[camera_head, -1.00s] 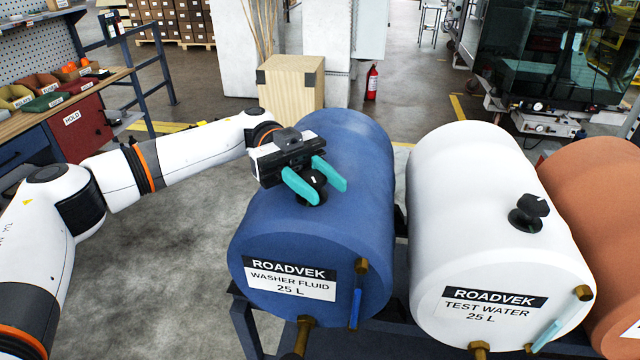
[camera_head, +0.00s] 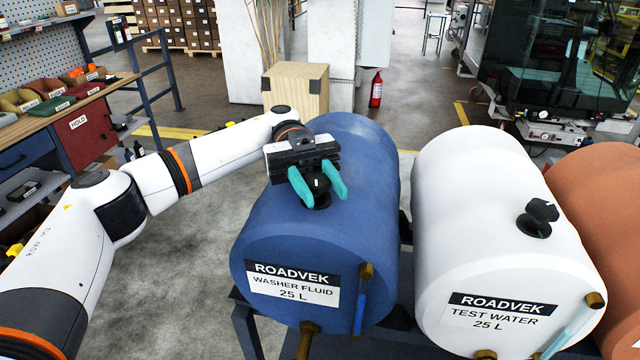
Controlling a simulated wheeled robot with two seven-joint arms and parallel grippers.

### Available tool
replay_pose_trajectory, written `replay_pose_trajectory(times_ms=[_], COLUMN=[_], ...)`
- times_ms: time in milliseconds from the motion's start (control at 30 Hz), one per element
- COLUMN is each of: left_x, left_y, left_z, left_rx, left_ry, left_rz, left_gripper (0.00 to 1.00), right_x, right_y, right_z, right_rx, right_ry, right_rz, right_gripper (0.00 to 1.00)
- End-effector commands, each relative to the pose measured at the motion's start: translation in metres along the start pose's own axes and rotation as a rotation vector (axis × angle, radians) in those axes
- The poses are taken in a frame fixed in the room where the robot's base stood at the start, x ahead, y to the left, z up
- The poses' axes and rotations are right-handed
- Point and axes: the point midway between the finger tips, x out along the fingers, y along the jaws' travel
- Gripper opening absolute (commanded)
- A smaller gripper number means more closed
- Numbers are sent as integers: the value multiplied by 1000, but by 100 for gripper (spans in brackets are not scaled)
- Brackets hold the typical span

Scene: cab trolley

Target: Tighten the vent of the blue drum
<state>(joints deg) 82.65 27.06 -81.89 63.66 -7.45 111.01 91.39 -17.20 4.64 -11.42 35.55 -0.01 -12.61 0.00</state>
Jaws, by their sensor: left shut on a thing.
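The blue drum (camera_head: 345,235) lies on its side on a dark frame, with a label reading ROADVEK WASHER FLUID 25 L on its front end. Its black vent cap (camera_head: 317,188) stands on top of the drum. My left gripper (camera_head: 318,190) comes in from the left over the drum, and its two teal fingers are shut on the vent cap, one on each side. The fingers hide part of the cap. My right gripper is not in view.
A white test water drum (camera_head: 490,240) with its own black vent (camera_head: 538,216) lies to the right, and an orange drum (camera_head: 605,205) beyond it. A wooden box (camera_head: 297,92) stands behind. A workbench with bins and a red HOLD drawer (camera_head: 88,137) is at left.

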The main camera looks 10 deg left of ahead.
Motion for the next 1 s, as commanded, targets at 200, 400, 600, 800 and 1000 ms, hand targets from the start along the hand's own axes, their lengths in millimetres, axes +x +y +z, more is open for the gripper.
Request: replay_pose_trajectory(times_ms=[200,400,600,800,1000], left_x=[1,0,0,1,1], left_y=[0,0,0,1,1], left_z=[-2,-1,15,54,86], left_rx=[-2,-1,3,4,0], left_ry=[0,0,2,4,1], left_rz=[-2,0,-1,-1,-1], left_gripper=[57,57,57,57,57], right_x=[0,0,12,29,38], right_y=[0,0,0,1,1], right_z=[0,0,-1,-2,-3], right_rx=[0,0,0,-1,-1], right_ry=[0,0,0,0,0], right_rz=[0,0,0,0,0], right_gripper=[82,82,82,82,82])
